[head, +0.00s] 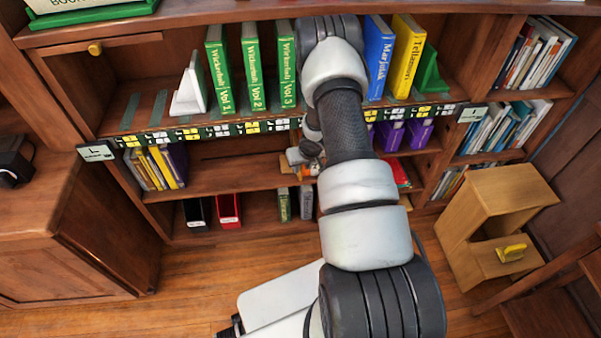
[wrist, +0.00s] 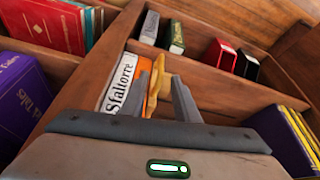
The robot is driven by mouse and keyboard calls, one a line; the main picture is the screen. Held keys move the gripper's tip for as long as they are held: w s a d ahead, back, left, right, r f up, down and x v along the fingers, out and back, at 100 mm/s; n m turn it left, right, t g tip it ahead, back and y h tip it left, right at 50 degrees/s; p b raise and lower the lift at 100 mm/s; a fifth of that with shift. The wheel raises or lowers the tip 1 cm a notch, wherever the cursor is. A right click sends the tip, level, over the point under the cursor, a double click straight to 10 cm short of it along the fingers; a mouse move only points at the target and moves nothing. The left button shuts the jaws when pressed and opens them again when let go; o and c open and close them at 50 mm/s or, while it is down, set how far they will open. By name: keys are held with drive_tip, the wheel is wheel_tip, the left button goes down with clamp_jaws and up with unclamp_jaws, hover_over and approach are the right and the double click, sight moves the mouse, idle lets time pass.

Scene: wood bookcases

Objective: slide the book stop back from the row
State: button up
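A green book stop (head: 430,72) stands right of the yellow book (head: 406,55). My gripper (wrist: 163,88) is over the lower shelves, its fingers apart. An orange-yellow piece (wrist: 154,88) shows between the fingers, beside a white and orange book marked Sfaltorre (wrist: 121,84). I cannot tell whether the fingers touch that piece. In the head view my arm hides the middle of the upper row and most of the gripper.
Below are a red binder (head: 229,208), a black binder (head: 196,212) and yellow books (head: 163,167). A purple book (wrist: 22,92) stands close on the left in the wrist view. A wooden stool (head: 490,220) stands on the floor at right. Shelf dividers bound each compartment.

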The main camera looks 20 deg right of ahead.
sight(301, 169)
drive_tip(key=shift+b+x, duration=0.3)
drive_tip(key=shift+x, duration=2.1)
clamp_jaws()
